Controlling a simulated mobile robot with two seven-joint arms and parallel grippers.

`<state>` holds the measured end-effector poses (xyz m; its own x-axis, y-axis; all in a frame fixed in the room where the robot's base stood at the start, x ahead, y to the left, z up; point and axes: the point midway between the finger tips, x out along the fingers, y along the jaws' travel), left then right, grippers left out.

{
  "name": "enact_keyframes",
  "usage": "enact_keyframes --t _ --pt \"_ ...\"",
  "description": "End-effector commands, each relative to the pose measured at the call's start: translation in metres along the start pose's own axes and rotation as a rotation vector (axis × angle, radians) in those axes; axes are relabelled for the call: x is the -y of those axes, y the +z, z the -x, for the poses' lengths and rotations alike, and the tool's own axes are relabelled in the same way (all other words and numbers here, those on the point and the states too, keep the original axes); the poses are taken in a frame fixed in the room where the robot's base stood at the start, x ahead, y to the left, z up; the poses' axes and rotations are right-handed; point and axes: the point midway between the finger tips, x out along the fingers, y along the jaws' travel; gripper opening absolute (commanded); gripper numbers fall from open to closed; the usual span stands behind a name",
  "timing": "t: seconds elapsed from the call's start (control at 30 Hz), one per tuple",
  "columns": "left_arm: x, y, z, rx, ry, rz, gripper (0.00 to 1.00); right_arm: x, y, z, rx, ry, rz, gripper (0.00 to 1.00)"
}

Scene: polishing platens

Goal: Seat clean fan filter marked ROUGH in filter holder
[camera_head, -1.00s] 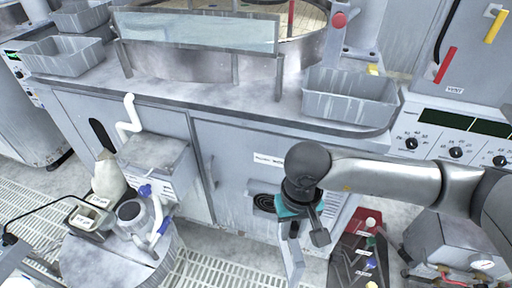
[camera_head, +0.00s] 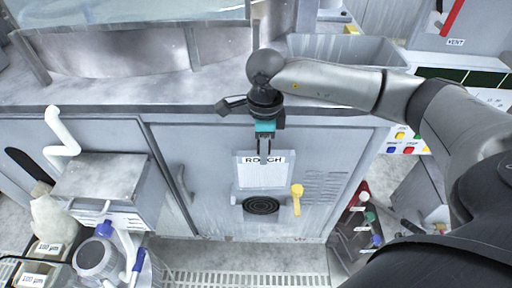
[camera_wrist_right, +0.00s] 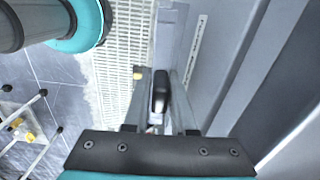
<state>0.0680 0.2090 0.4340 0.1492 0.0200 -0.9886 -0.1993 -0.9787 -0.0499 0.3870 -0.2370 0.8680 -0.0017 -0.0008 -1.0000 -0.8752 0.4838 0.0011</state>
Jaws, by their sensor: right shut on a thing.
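The fan filter (camera_head: 250,182) is a flat pale grey panel with a white ROUGH label. My right gripper (camera_head: 265,150) is shut on its top part and holds it upright before the cabinet front. In the right wrist view the gripper fingers (camera_wrist_right: 160,112) flank a dark grip (camera_wrist_right: 160,90), with a pale translucent panel (camera_wrist_right: 172,35) beyond. Below the filter is a round dark fan grille (camera_head: 261,206), with a yellow lever (camera_head: 297,197) at its right. The holder's edges are hard to make out; I cannot tell whether the filter touches it. My left gripper is not in view.
The grey cabinet (camera_head: 225,140) has louvres (camera_head: 325,187) right of the grille. A grey box with a white pipe (camera_head: 105,180) stands at left. An open grey tray (camera_head: 345,52) sits on the worktop above.

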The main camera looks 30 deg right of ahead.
Motion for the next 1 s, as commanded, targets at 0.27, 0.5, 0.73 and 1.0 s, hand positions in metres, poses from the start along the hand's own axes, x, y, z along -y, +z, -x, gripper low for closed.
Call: enact_keyframes --t 0.27,0.5,0.73,1.0 --pt "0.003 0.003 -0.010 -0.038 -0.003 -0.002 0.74 0.003 -0.001 -0.014 0.002 -0.001 -0.047 0.00" --pt "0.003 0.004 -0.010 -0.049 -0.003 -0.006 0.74 0.002 -0.001 -0.016 0.002 -0.001 -0.045 0.00" --pt "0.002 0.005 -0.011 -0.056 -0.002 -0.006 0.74 0.002 -0.001 -0.020 0.002 -0.001 -0.044 0.00" --pt "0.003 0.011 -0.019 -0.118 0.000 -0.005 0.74 0.002 -0.001 -0.042 0.001 0.001 -0.043 0.00"
